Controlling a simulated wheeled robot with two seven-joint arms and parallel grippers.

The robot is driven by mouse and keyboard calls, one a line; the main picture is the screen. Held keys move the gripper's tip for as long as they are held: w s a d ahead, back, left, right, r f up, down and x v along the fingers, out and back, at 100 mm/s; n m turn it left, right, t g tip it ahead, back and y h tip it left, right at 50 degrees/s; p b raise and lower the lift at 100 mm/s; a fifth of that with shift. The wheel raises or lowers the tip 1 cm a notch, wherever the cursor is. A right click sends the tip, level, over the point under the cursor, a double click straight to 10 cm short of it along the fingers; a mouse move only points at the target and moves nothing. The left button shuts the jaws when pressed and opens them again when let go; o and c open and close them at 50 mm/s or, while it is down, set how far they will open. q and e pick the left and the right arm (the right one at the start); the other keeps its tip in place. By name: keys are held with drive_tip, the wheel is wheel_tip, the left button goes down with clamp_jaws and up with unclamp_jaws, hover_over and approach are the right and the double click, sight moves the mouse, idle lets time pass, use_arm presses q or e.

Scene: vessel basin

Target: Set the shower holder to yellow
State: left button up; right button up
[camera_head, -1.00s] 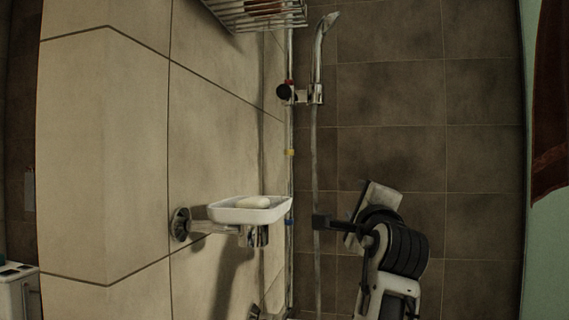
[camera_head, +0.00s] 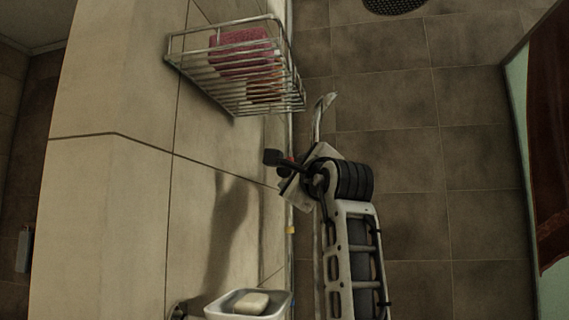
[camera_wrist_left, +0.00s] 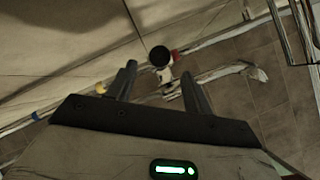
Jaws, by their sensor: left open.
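The shower rail (camera_head: 290,262) runs upright along the wall corner, with a yellow mark (camera_head: 291,229) below a red mark (camera_head: 289,160). In the left wrist view the shower holder's black knob (camera_wrist_left: 160,56) is beside the red mark (camera_wrist_left: 177,54). The yellow mark (camera_wrist_left: 100,88) and the blue mark (camera_wrist_left: 35,116) lie further left along the rail. My left gripper (camera_wrist_left: 158,72) is open, its two fingers on either side of the knob in that view; contact cannot be told. In the head view my left gripper (camera_head: 278,166) hides most of the holder. The hand shower (camera_head: 324,104) points up above it. My right gripper is not in view.
A wire basket (camera_head: 235,75) with a pink item (camera_head: 240,50) hangs above my left gripper. A white soap dish (camera_head: 248,303) with soap is on the wall low down. Dark tiled wall on the right is clear.

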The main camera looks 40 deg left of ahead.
sight(286, 172)
use_arm(q)
drive_tip(key=p+x, duration=0.2)
drive_tip(key=x, duration=0.5)
drive_tip(key=shift+w+a+r, duration=0.1)
drive_tip(key=shift+w+a, duration=0.05)
clamp_jaws()
